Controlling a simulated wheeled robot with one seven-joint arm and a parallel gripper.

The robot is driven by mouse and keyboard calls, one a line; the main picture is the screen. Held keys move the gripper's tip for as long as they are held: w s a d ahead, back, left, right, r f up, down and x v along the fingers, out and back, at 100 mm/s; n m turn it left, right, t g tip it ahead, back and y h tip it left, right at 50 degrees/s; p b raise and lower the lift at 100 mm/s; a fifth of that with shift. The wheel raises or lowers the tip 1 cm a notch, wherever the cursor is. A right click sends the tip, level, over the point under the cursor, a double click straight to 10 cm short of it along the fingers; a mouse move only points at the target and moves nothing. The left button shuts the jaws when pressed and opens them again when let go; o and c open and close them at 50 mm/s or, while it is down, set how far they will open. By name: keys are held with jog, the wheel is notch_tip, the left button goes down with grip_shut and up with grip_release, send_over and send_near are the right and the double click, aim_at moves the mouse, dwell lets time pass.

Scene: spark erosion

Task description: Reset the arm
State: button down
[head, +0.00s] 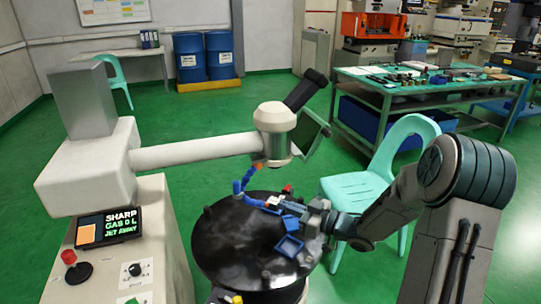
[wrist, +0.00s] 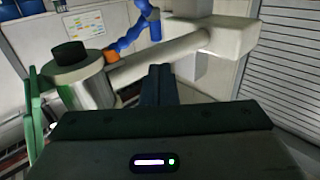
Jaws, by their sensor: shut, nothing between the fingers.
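My arm reaches in from the right in the head view. My gripper (head: 285,207) is over the round black table (head: 225,250), pointing left toward the blue jointed hose (head: 240,188). In the wrist view my gripper (wrist: 158,72) shows its two dark fingers together, with nothing between them. The fingers point toward the beige machine arm (wrist: 165,58) and the blue hose (wrist: 138,35). The small size in the head view hides the exact fingertip outline.
A mint chair (head: 355,187) stands behind my arm. Green floor (head: 190,110) is open at the back.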

jog(key=s+d+r+m+h+p, duration=0.35)
jog(key=d+r+m+h, duration=0.5)
jog(key=h, duration=0.65)
jog(key=s+m+g+p, duration=0.1)
jog(key=s+m+g, duration=0.2)
jog(key=s, duration=2)
jog(key=g, duration=0.3)
jog(key=shift+s+a+r+g, duration=0.25)
jog(key=shift+a+r+g, duration=0.1)
jog(key=shift+r+g, duration=0.05)
jog(key=shift+d, duration=0.1)
